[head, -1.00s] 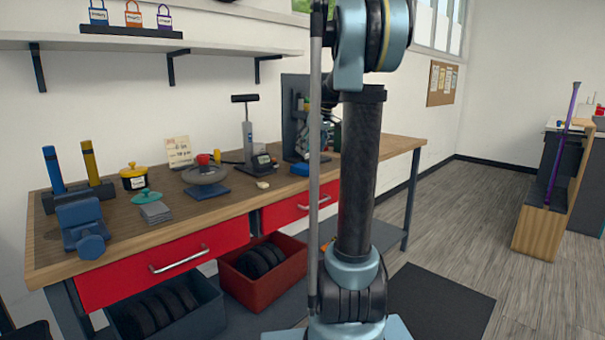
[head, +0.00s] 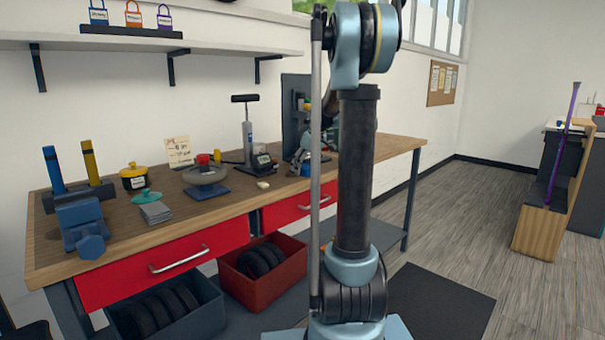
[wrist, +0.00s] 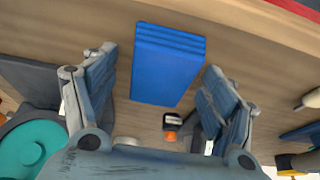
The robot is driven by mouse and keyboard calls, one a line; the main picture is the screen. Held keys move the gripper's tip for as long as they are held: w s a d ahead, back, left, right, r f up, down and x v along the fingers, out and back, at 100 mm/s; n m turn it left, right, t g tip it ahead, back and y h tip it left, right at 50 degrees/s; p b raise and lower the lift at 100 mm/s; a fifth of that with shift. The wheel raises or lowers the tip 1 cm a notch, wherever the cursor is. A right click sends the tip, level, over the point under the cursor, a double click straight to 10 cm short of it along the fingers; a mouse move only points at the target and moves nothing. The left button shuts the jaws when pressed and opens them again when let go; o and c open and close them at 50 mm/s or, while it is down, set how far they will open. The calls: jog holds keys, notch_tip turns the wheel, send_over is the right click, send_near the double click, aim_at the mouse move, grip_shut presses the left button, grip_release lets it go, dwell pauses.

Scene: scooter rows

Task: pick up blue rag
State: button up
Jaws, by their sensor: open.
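The blue rag (wrist: 167,65) lies folded on the wooden workbench in the wrist view, a stacked rectangle with several layers at its far edge. My gripper (wrist: 162,72) is open above the bench, with one finger on each side of the rag and gaps between them and it. The fingers hold nothing. In the head view my gripper (head: 304,160) is low over the right part of the bench, and it hides most of the rag there.
The workbench (head: 225,208) has red drawers in front. A pump (head: 248,135), a round scale-like stand (head: 206,176) and folded grey cloths (head: 155,212) stand left of my gripper. A dark upright panel (head: 293,105) is close behind. A teal round object (wrist: 30,148) shows at the wrist view's left.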

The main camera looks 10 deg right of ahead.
aim_at(306, 167)
jog(key=c, duration=1.1)
jog(key=shift+o, duration=0.2)
jog(key=shift+r, duration=0.15)
notch_tip(306, 167, up, 10)
jog(key=shift+f, duration=0.1)
jog(key=o, duration=0.3)
jog(key=shift+c, duration=1.4)
jog(key=shift+d, duration=0.15)
